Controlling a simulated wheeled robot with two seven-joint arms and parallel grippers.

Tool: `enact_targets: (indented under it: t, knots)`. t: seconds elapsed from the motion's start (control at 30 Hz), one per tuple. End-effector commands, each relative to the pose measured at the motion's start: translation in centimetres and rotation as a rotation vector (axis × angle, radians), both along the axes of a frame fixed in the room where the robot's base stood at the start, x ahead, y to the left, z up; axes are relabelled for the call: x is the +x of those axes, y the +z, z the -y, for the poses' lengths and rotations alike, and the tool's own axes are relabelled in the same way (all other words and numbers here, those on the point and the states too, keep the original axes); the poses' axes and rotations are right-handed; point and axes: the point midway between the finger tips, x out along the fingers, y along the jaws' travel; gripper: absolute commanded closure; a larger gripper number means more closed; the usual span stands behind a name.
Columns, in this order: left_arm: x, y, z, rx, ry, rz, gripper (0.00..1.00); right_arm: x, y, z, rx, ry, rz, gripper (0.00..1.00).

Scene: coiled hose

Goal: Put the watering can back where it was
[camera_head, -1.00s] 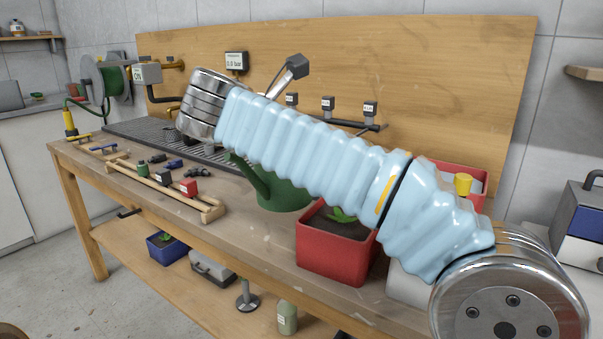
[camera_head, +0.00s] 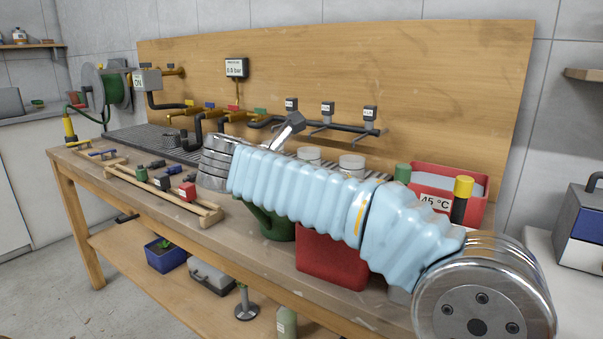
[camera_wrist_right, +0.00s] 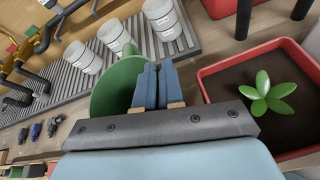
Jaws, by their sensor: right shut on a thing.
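The green watering can (camera_head: 277,229) shows in the head view, partly hidden behind my right arm, just left of a red planter. In the right wrist view, its round green body (camera_wrist_right: 112,88) lies in front of and beside my right gripper (camera_wrist_right: 158,70). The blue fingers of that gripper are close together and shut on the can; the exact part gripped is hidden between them. I cannot tell whether the can's base touches the bench. My right gripper is hidden in the head view. My left gripper is not in view.
The red planter (camera_head: 328,264) shows its green plant (camera_wrist_right: 266,92) in the wrist view, close right of the gripper. White cups (camera_wrist_right: 160,15) stand on a grey ribbed tray. A wooden rack (camera_head: 165,188) and small fittings lie left on the bench. A second red container (camera_head: 432,178) stands behind my arm.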

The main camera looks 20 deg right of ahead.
Motion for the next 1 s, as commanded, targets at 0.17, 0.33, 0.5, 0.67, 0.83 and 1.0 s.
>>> enact_targets:
  t: [0.17, 0.33, 0.5, 0.67, 0.83, 1.0]
  knots:
    - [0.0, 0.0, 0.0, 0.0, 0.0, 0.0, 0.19, 0.0, 0.0, 0.0, 0.0, 0.0, 0.0, 0.7]
    - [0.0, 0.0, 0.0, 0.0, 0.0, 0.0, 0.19, 0.0, 0.0, 0.0, 0.0, 0.0, 0.0, 0.67]
    - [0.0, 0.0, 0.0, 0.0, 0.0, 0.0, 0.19, -0.1, 0.2, -0.2, 0.0, 0.001, 0.0, 0.67]
    - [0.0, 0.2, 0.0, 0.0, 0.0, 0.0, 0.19, -1.4, 1.1, -1.8, 0.001, 0.005, 0.002, 0.67]
    - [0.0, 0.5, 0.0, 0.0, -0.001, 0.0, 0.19, -3.8, 2.6, -4.7, 0.0, 0.006, 0.001, 0.67]
    - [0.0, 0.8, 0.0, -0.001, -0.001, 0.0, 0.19, -5.9, 3.9, -7.0, 0.0, 0.003, 0.001, 0.67]
